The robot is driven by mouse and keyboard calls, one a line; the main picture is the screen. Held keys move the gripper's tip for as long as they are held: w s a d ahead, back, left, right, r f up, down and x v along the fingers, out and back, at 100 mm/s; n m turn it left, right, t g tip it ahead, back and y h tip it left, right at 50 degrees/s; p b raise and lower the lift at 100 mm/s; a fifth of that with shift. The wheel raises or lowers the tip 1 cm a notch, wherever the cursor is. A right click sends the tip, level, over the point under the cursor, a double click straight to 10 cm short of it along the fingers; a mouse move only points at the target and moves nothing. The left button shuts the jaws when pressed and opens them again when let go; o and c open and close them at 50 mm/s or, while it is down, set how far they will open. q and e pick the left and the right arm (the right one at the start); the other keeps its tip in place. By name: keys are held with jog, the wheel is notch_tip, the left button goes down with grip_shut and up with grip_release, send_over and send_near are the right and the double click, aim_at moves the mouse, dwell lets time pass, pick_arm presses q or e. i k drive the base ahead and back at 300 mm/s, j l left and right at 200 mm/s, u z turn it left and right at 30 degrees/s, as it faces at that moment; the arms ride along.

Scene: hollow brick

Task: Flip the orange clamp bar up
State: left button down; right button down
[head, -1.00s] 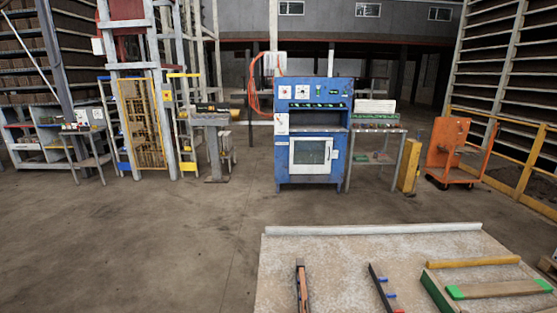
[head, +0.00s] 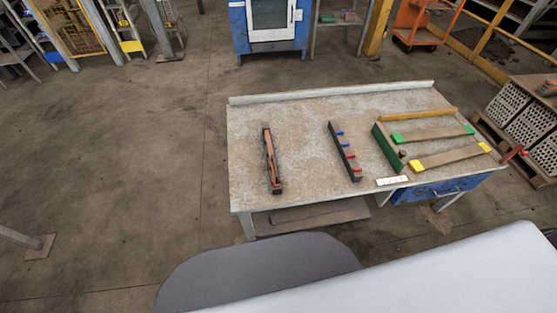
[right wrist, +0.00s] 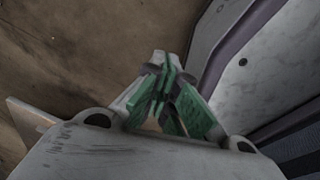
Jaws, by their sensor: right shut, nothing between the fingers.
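The orange clamp bar (head: 269,152) shows in the head view on the left part of the worktable. It lies along a dark narrow base (head: 276,187) that runs from the back of the table toward its front edge. The bar looks low against the base, though its exact angle is hard to tell. My right gripper (right wrist: 166,92), with green finger pads, is shut and empty in the right wrist view, over brown floor and away from the clamp. My left gripper is in neither view.
The worktable (head: 300,115) has a raised back lip. A dark rail with blue and red pegs (head: 344,150), a green block (head: 388,148) and bars with green and yellow ends (head: 450,157) lie right of the clamp. Crates of hollow bricks (head: 535,122) stand at the right.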

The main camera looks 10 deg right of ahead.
aim_at(271, 152)
jog(key=l+u, duration=0.3)
jog(key=k+l+u, duration=0.2)
jog(key=l+u, duration=0.15)
jog(key=k+l+u, duration=0.15)
jog(key=l+u, duration=0.15)
